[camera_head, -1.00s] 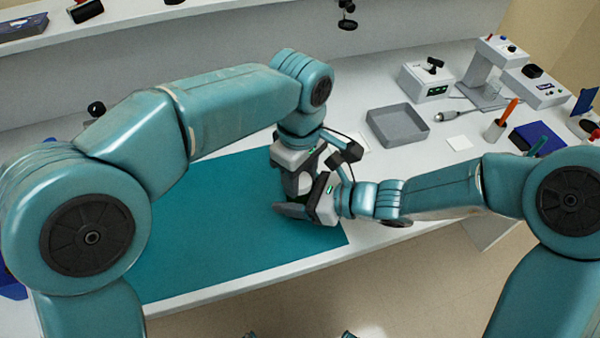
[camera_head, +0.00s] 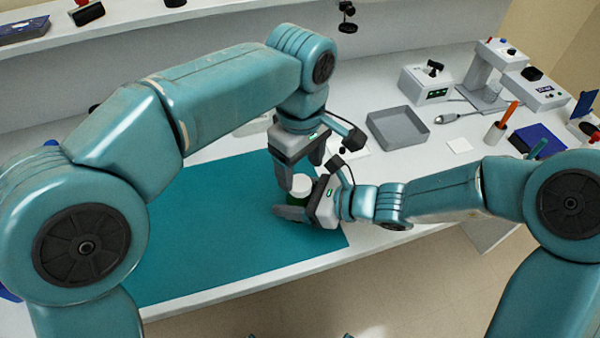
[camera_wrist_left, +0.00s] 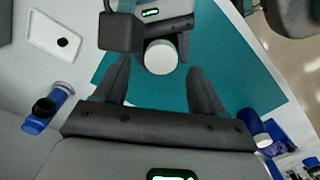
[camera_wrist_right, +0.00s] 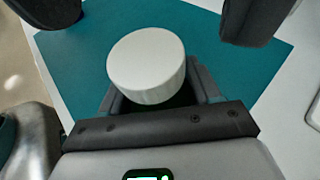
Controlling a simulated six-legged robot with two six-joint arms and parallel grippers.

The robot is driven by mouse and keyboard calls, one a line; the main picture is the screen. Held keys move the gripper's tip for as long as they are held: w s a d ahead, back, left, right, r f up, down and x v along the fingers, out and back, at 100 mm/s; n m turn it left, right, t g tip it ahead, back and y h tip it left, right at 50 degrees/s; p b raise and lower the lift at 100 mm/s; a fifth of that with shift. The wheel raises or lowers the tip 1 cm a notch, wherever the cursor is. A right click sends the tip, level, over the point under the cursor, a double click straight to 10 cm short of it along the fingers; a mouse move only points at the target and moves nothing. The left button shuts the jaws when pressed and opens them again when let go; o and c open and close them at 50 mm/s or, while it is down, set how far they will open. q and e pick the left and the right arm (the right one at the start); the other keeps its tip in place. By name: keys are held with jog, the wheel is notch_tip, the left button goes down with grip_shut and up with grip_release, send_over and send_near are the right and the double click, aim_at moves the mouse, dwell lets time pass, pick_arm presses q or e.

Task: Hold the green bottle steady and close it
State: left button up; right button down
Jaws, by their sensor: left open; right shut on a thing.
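The green bottle (camera_head: 293,200) stands upright over the teal mat, mostly hidden by my right gripper (camera_head: 300,206), which is shut around its body. A white cap (camera_head: 301,186) sits on top of the bottle; it also shows in the right wrist view (camera_wrist_right: 146,66), with a little dark green below it. I cannot tell how tightly the cap is seated. My left gripper (camera_head: 301,168) is open and empty, pointing down just above the cap. In the left wrist view the cap (camera_wrist_left: 161,56) lies between the lines of its two spread fingers, apart from both.
The teal mat (camera_head: 215,235) is clear to the left. A blue vial (camera_wrist_left: 45,112) shows in the left wrist view.

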aim_at(300, 182)
pick_arm(q)
jog(key=shift+r, duration=0.4)
jog(key=shift+r, duration=0.1)
jog(key=shift+c, duration=0.5)
notch_tip(300, 182, up, 3)
jog(key=n, duration=0.3)
jog(key=shift+r, duration=0.1)
notch_tip(300, 182, down, 8)
jog(key=shift+f, duration=0.1)
jog(key=shift+c, duration=0.3)
